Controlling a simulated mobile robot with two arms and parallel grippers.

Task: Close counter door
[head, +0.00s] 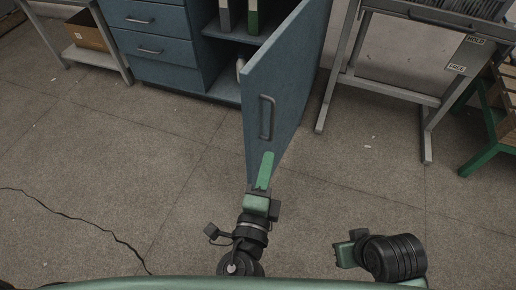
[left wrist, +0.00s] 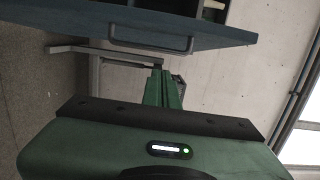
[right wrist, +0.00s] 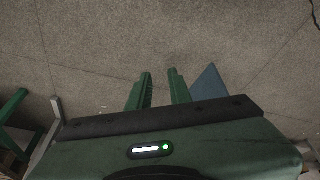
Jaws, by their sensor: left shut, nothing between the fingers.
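My left gripper (head: 267,156) is shut and empty, in front of the lower part of the door and below the handle. I cannot tell whether it touches the door. The left wrist view shows the door (left wrist: 60,20), its handle (left wrist: 150,42) and the closed fingers (left wrist: 162,74). My right gripper (head: 344,252) is apart from the door; in the right wrist view its fingers (right wrist: 159,76) are spread and empty.
Binders (head: 252,16) stand inside the compartment. A grey metal stand (head: 334,88) is right of the door, and a green-legged rack (head: 482,158) is at the far right. A shelf with a cardboard box (head: 88,32) is at the left. The floor around the door is clear.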

